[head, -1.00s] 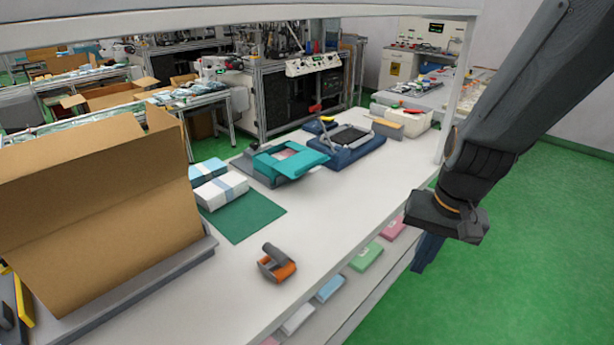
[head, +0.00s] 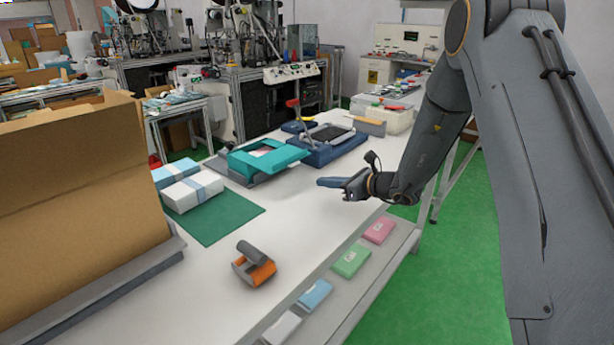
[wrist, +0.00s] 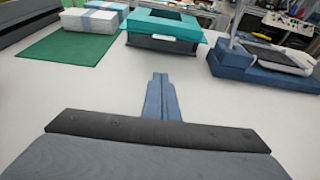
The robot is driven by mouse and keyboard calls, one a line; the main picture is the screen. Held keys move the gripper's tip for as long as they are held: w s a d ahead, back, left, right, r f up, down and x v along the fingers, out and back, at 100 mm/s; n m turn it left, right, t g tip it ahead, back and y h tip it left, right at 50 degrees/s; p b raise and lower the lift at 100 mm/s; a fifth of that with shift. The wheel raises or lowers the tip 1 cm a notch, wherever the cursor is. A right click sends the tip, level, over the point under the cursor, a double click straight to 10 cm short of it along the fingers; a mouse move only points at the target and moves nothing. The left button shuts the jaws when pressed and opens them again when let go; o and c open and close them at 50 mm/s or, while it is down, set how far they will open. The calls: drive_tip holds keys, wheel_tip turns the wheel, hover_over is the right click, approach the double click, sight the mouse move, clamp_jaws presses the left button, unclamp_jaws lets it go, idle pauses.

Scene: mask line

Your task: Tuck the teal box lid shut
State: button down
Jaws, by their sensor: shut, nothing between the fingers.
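The teal box (head: 265,158) sits in a grey holder (head: 228,167) towards the back of the white table. Its teal lid shows a window-like opening, and its right part sticks out beyond the holder. In the wrist view the teal box (wrist: 166,24) is ahead of the fingers, at the top middle. My gripper (head: 322,182) is over the table, to the right of and nearer than the box, apart from it. In the wrist view the fingers of my gripper (wrist: 160,78) are together and empty, pointing towards the box. Whether the lid's tuck flap is in cannot be told.
A blue sealing machine (head: 335,150) stands right of the box. An orange tape dispenser (head: 254,268) is at the front, a large cardboard carton (head: 85,190) at left. The table middle is clear.

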sight(304, 191)
drive_tip(key=shift+w+a+f, duration=0.1)
drive_tip(key=shift+w+a, duration=0.05)
drive_tip(key=shift+w, duration=0.2)
drive_tip(key=p+x, duration=0.1)
drive_tip(key=x, duration=0.7)
drive_tip(key=shift+w+a+f+p, duration=0.15)
drive_tip(key=shift+w+a+p, duration=0.1)
drive_tip(key=shift+a+p, duration=0.1)
wheel_tip(304, 191, up, 3)
drive_tip(key=shift+w+r+p, duration=0.1)
drive_tip(key=shift+p, duration=0.65)
drive_tip(key=shift+r, duration=0.35)
